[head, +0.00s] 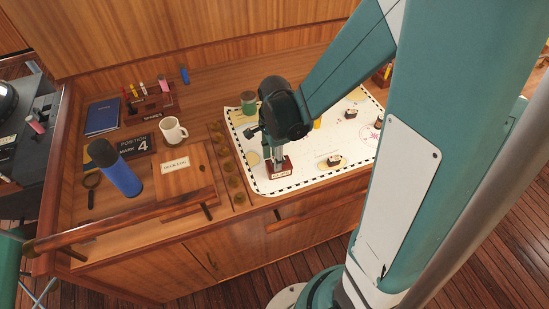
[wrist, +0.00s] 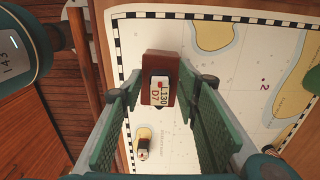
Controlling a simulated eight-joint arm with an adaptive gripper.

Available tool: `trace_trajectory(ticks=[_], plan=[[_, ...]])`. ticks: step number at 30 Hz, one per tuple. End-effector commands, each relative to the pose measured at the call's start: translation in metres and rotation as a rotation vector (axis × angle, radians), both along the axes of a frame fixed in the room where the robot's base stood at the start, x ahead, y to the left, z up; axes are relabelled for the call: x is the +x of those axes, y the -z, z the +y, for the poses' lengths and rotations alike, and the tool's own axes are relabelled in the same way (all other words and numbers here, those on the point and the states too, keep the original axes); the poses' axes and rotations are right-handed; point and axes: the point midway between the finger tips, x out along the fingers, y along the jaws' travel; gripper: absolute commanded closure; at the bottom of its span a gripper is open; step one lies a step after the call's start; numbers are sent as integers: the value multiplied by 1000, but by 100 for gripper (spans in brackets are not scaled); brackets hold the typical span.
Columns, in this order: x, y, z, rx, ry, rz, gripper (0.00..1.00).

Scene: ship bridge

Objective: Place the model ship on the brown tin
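The brown tin (head: 289,168) stands on the near left corner of the chart, with a label reading CLIPS on its front. The wrist view shows its dark red-brown top (wrist: 173,62). A small piece with a white top, a red spot and the marking L130 D7, apparently the model ship (wrist: 160,88), appears over the tin's top; it looks to rest there, but contact is hard to see. My gripper (head: 279,160) points down right above the tin. In the wrist view its green fingers (wrist: 162,92) are spread, with gaps on both sides of the piece.
Another small dark-and-white piece (wrist: 143,152) lies on a yellow island, also seen in the head view (head: 334,161). More small items stand farther right on the chart (head: 300,185).

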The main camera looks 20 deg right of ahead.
Motion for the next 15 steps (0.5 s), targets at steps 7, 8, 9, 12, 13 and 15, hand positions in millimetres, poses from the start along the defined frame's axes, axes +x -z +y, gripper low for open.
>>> trace_trajectory(ticks=[7, 8, 9, 12, 13, 15], plan=[[0, -6, 0, 0, 0, 0, 68], [0, -8, 0, 0, 0, 0, 68], [0, -10, 0, 0, 0, 0, 68], [0, -17, 0, 0, 0, 0, 68], [0, -20, 0, 0, 0, 0, 68], [0, -26, 0, 0, 0, 0, 68]])
